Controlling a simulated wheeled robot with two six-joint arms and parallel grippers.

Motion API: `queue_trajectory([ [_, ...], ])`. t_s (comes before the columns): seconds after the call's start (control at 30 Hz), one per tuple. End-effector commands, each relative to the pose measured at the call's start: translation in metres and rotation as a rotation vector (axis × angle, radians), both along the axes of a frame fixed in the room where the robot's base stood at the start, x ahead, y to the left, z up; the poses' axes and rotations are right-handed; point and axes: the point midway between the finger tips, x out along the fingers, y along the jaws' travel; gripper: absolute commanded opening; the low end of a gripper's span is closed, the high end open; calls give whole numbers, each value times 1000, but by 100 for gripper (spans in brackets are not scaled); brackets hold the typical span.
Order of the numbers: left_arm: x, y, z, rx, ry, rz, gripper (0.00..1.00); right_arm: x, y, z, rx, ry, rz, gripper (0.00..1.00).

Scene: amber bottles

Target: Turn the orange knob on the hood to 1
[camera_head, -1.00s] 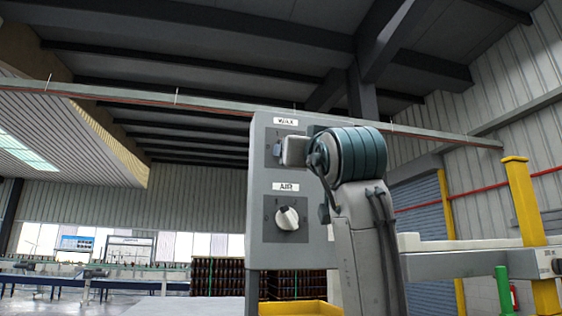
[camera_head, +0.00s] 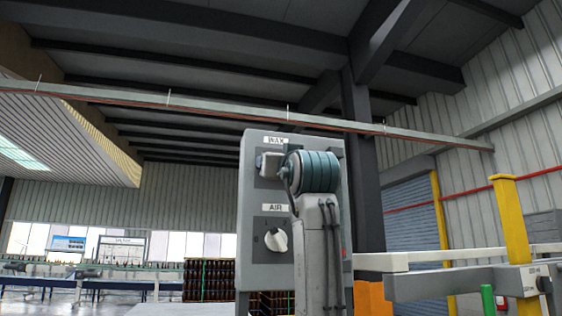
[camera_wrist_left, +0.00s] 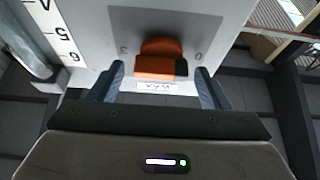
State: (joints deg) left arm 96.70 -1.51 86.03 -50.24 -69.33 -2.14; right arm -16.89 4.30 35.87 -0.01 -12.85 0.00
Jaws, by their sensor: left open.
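The orange knob (camera_wrist_left: 160,62) shows in the left wrist view on a grey dial plate, with a 3 at its left, a 0 at its right and an upside-down WAX label (camera_wrist_left: 157,87) below. My left gripper (camera_wrist_left: 159,72) is open, with one finger on each side of the knob and a small gap on both sides. In the head view, my left gripper (camera_head: 271,164) is at the WAX dial of the grey panel (camera_head: 256,195) and hides the orange knob. A white knob (camera_head: 276,240) sits under the AIR label. My right gripper is not in view.
A strip with large numerals (camera_wrist_left: 62,32) is at the left in the wrist view. In the head view, a grey rail (camera_head: 455,284) and a yellow post (camera_head: 511,220) stand to the right. Crates of bottles (camera_head: 210,280) are behind the panel at the left.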

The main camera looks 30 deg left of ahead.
Motion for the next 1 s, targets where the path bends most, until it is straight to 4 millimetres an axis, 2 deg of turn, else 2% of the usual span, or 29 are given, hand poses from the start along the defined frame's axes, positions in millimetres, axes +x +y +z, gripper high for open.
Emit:
queue_trajectory([
  [0.1,0,0,0,0,0,0,69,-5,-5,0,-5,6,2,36],
  [0.3,0,0,0,0,0,0,30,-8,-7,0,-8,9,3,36],
  [0.33,0,0,0,0,0,0,26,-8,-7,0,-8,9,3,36],
  [0.67,0,0,-1,26,31,-2,26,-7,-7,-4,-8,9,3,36],
  [1.0,-1,0,-2,175,203,-1,26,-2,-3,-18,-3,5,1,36],
])
